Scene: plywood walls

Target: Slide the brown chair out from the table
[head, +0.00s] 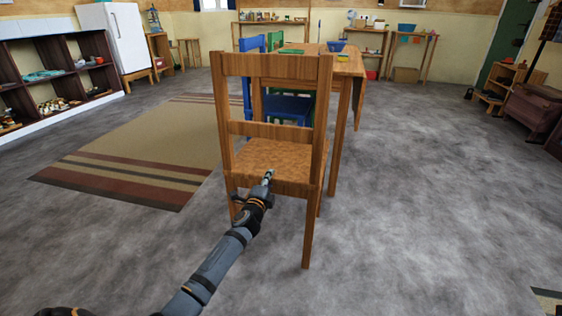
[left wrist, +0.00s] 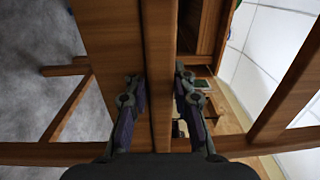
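The brown wooden chair (head: 279,155) stands upright in the middle of the head view with its slatted back toward me. Its seat faces the wooden table (head: 344,66) behind it. My left gripper (head: 268,177) reaches to the rear edge of the seat, below the lower back rail. My right gripper is in neither view.
A blue chair (head: 288,107) and a green chair stand by the table. A striped rug (head: 160,147) lies to the left. Shelves (head: 55,75) and a white fridge (head: 114,37) line the left side. Grey floor (head: 420,190) is clear to the right and in front.

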